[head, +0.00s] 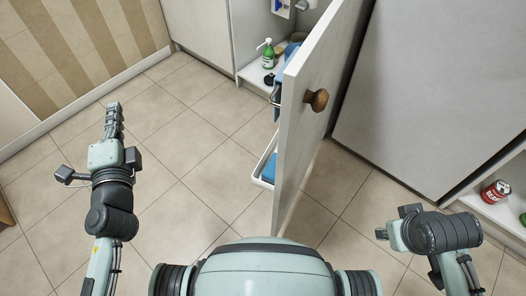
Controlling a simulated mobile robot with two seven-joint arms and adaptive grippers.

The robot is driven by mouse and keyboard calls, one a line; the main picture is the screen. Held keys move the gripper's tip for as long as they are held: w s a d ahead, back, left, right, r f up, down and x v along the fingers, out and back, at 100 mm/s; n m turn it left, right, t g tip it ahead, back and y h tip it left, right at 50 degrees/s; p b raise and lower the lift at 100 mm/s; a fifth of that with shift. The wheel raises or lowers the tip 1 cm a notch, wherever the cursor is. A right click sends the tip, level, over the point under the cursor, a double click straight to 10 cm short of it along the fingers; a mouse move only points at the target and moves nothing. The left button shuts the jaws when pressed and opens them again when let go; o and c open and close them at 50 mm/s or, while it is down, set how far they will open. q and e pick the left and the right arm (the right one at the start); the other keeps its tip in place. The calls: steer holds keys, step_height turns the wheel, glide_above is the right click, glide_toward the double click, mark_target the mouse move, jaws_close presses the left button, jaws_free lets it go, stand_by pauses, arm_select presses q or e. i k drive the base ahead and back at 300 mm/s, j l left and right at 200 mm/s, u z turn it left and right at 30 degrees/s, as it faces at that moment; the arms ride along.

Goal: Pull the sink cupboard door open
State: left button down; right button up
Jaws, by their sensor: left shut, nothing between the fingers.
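The cupboard door (305,130) stands wide open, swung out toward me, with a round brown knob (316,100) on its outer face. Part of the cupboard inside shows to the left of the door, and the rest is hidden behind it. My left gripper (114,112) is shut and empty over the floor, well to the left of the door and apart from it. My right gripper (384,233) is low on the right, apart from the door and the knob; its fingers are too foreshortened to tell whether they are open.
A green bottle (268,54) stands inside the cupboard. A white rack with a blue item (270,166) hangs on the door's inner side. A red can (495,191) sits on an open shelf at the right. Tiled floor (190,150) is clear left of the door.

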mark_target(311, 80)
steer(key=k+l, duration=0.1)
steer(key=l, duration=0.3)
steer(key=k+l, duration=0.15)
steer(key=l, duration=0.2)
steer(key=k+l, duration=0.1)
steer(key=l, duration=0.3)
steer(key=k+l, duration=0.1)
steer(key=l, duration=0.25)
steer(key=k+l, duration=0.1)
steer(key=l, duration=0.3)
steer(key=k+l, duration=0.15)
steer(key=l, duration=0.2)
